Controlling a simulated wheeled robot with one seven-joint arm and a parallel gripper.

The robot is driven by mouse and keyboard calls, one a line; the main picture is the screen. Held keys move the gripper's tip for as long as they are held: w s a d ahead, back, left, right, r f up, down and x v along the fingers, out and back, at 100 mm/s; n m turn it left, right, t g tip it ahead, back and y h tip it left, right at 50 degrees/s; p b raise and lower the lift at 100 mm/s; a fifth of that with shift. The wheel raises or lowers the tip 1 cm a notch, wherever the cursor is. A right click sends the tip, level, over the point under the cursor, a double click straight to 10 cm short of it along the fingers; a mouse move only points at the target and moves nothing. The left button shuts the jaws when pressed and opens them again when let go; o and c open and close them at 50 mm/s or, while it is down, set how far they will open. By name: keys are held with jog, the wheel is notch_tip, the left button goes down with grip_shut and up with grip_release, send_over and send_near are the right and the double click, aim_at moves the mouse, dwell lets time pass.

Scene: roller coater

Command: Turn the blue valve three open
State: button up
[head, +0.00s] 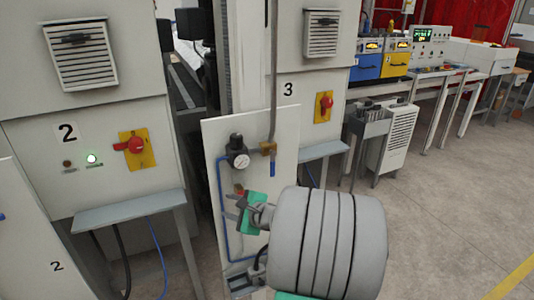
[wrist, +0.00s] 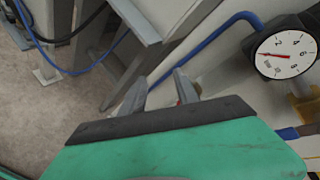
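The blue valve handle (head: 272,169) hangs straight down below a brass valve body (head: 267,149) on the pale panel under the number 3. In the wrist view, a blue piece (wrist: 288,133), seemingly this handle, shows at the right edge beside the brass part (wrist: 304,106). My gripper (head: 232,204) is in front of the panel, lower and to the left of the handle, apart from it. In the wrist view, the two fingers of my gripper (wrist: 160,92) stand apart with nothing between them that I can see held.
A round pressure gauge (head: 240,160) is left of the valve; it is large in the wrist view (wrist: 287,52). A small red part (head: 239,188) sits just above my gripper. A blue hose (head: 221,205) runs down the panel. Open floor (head: 430,215) lies right.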

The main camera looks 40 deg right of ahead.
aim_at(272, 166)
jog(key=s+d+r+m+t+h, duration=0.1)
jog(key=d+r+m+h, duration=0.1)
jog(key=d+m, duration=0.2)
jog(key=s+d+r+m+t+h, duration=0.1)
jog(key=s+d+r+m+h, duration=0.1)
jog(key=d+m, duration=0.3)
jog(key=s+d+r+m+t+h+p, duration=0.1)
jog(key=s+d+r+m+h, duration=0.1)
jog(key=d+m, duration=0.3)
jog(key=shift+d+r+t, duration=0.15)
jog(key=shift+r+t, duration=0.25)
jog(key=shift+r, duration=0.1)
jog(key=shift+w+d+r+m, duration=0.15)
jog(key=shift+w+d+m, duration=0.05)
jog(key=shift+m, duration=0.1)
jog(key=p+x, duration=0.2)
jog(key=x, duration=0.5)
jog(key=shift+w, duration=0.25)
grip_shut()
